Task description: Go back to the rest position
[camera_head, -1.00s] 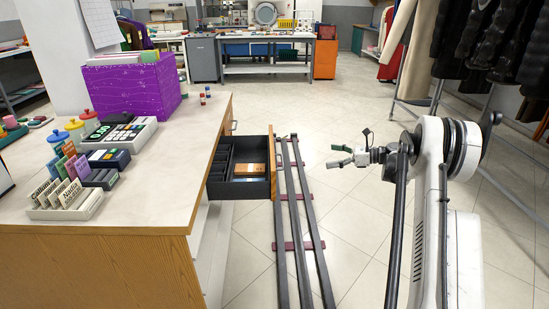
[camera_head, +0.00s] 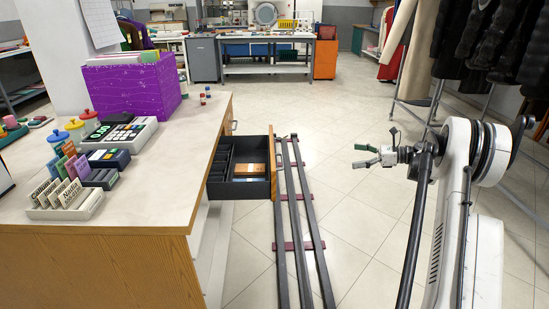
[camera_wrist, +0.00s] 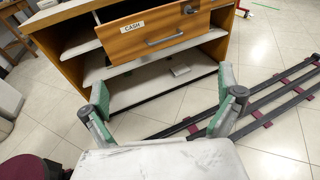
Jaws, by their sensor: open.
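My gripper (camera_head: 377,147) is at the right in the head view, held in the air over the tiled floor, apart from the counter and the drawer. It is open and nothing is between its fingers. In the wrist view my gripper (camera_wrist: 165,98) shows its two green-padded fingers spread wide at the bottom. Beyond them is the front of the drawer (camera_wrist: 150,38), with a handle and a label reading CASH. In the head view the drawer (camera_head: 240,190) stands pulled out from the counter, with dark compartments and an orange-brown item inside.
The counter (camera_head: 150,190) at the left holds a card rack (camera_head: 66,203), a card terminal (camera_head: 120,132) and a purple box (camera_head: 135,92). Floor rails (camera_head: 296,215) run beside it. Dark garments (camera_head: 490,40) hang at the right. The floor between rails and garments is clear.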

